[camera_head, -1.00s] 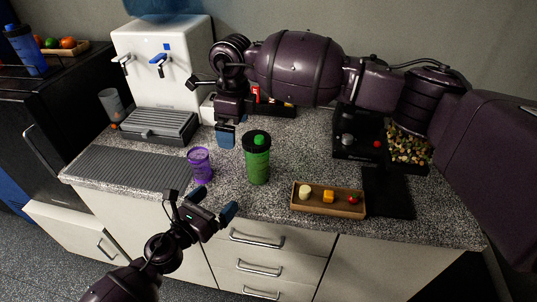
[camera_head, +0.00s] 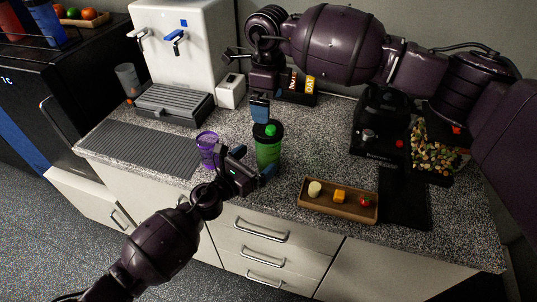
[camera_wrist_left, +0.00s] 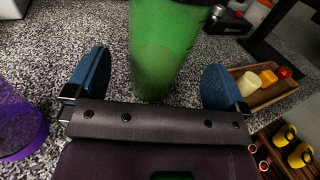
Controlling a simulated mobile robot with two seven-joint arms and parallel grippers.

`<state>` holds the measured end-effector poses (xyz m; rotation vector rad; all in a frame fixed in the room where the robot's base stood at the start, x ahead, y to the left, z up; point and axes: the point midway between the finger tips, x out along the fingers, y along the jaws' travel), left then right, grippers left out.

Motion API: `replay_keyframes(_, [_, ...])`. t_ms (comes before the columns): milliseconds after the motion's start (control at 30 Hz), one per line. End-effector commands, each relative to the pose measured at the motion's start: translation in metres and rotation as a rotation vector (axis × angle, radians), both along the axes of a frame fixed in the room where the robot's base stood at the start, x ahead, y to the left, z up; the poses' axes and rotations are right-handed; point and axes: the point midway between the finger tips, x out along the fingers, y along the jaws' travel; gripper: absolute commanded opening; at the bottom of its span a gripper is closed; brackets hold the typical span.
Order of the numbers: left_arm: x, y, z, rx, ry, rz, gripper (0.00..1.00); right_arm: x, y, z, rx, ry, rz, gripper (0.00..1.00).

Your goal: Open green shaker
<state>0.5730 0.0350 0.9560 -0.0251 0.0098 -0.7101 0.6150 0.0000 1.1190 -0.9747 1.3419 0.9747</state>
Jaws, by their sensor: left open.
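The green shaker (camera_head: 268,152) stands upright on the speckled counter, with a black lid and a green cap (camera_head: 271,130) on top. My left gripper (camera_head: 254,168) is open just in front of its lower body. In the left wrist view the green shaker (camera_wrist_left: 165,45) stands between and beyond the two blue fingertips (camera_wrist_left: 155,82), with visible gaps beside it; its lid is out of that view. My right gripper (camera_head: 260,108) hangs from above, right over the back of the lid; whether its fingers are apart is hard to tell.
A purple cup (camera_head: 208,148) stands close left of the shaker, beside my left gripper. A wooden tray (camera_head: 318,208) with small food pieces lies to the right. A white dispenser (camera_head: 190,60) stands behind left. The ribbed mat (camera_head: 135,148) at left is clear.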

Motion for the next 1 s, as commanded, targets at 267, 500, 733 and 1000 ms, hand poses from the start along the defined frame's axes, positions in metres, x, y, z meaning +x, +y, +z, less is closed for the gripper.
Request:
replay_keyframes(267, [0.028, -0.024, 0.000, -0.003, 0.001, 0.001, 1.00, 0.000, 0.000, 0.000, 0.000, 0.000, 0.000, 1.00])
replay_keyframes(500, [0.037, -0.031, 0.000, -0.001, 0.001, 0.001, 1.00, 0.000, 0.000, 0.000, 0.000, 0.000, 0.000, 1.00])
replay_keyframes(733, [0.037, -0.032, 0.000, -0.001, 0.001, 0.001, 1.00, 0.000, 0.000, 0.000, 0.000, 0.000, 0.000, 1.00])
replay_keyframes(1000, [0.037, -0.032, 0.000, -0.001, 0.001, 0.001, 0.63, 0.000, 0.000, 0.000, 0.000, 0.000, 0.000, 1.00])
